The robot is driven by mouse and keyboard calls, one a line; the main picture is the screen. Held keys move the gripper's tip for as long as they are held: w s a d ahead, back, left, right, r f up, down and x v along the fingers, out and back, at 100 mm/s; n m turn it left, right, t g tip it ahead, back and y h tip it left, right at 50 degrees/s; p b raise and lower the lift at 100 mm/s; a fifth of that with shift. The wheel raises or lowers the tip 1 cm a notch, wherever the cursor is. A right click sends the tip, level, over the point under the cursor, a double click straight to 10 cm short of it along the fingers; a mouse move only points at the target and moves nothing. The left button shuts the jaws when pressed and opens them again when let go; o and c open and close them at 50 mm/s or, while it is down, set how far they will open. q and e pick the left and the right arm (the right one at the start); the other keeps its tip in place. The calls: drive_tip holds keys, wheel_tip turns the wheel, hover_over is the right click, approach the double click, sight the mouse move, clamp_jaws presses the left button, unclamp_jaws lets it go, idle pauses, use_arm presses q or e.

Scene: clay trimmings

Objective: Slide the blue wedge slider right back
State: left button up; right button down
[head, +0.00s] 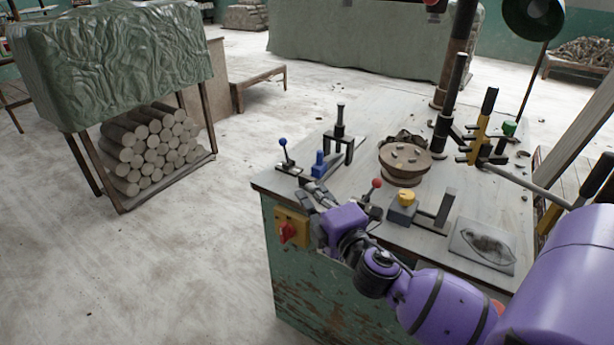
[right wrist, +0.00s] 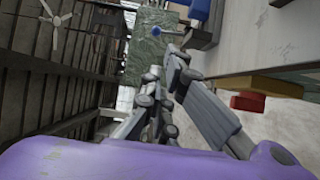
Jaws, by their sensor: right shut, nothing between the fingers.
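The blue wedge slider (head: 319,164) sits near the front left of the worktable (head: 360,120), beside a black upright frame in the head view. A blue patch at the top of the right wrist view (right wrist: 199,9) may be the slider. My right gripper (head: 305,184) is shut and empty, close to the slider on its near left side, at the table's front edge. I cannot tell whether it touches the slider. Its fingers also show in the right wrist view (right wrist: 163,68). My left gripper is not in view.
A blue-knobbed lever (head: 285,154) stands left of the slider. A red-knobbed lever (head: 372,194) and a yellow-knobbed block (head: 404,206) stand to the right. A yellow switch box (head: 291,229) is on the table's front.

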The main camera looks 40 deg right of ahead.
sight(321, 164)
drive_tip(key=w, duration=0.3)
drive_tip(key=w+d, duration=0.1)
drive_tip(key=w, duration=0.2)
drive_tip(key=w+d, duration=0.1)
drive_tip(key=w, duration=0.3)
drive_tip(key=shift+w, duration=0.1)
drive_tip(key=d, duration=0.2)
drive_tip(key=shift+d+f, duration=0.15)
drive_tip(key=shift+d, duration=0.6)
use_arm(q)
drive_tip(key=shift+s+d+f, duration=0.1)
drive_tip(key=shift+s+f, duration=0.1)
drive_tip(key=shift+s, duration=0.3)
use_arm(e)
drive_tip(key=shift+d, duration=0.1)
drive_tip(key=d, duration=0.2)
drive_tip(key=w+d, duration=0.1)
drive_tip(key=d, duration=0.1)
drive_tip(key=w+d, duration=0.1)
drive_tip(key=d, duration=0.1)
drive_tip(key=shift+w+b, duration=0.15)
drive_tip(key=shift+b, duration=0.25)
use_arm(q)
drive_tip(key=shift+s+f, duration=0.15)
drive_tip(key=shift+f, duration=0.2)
use_arm(e)
drive_tip(key=shift+a, duration=0.1)
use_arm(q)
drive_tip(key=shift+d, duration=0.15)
